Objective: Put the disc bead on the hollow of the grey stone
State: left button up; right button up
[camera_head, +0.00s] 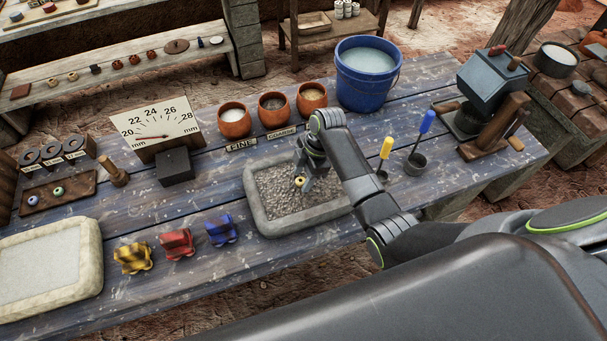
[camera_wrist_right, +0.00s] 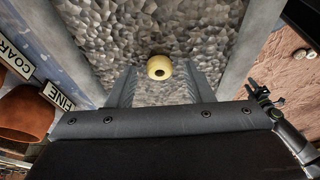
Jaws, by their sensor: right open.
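The grey stone (camera_head: 258,213) is a shallow rectangular block with a pitted hollow, in the middle of the blue table. A pale yellow bead with a dark hole (camera_head: 299,183) shows at the hollow; it also shows in the right wrist view (camera_wrist_right: 160,68). It seems to lie on the pitted surface, though the contact is hard to tell. My right gripper (camera_head: 302,181) is open, pointing down over the hollow, with its fingers (camera_wrist_right: 160,84) on either side of the bead and apart from it.
A wooden tray (camera_head: 84,190) holds a blue and a green bead. Three striped pieces (camera_head: 176,244) stand left of the stone. Orange pots (camera_head: 234,122) and a blue bucket (camera_head: 366,90) stand behind it. A pale stone basin (camera_head: 92,235) is at left.

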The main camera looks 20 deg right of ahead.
jog(key=v, duration=1.2)
jog(key=shift+f, duration=0.1)
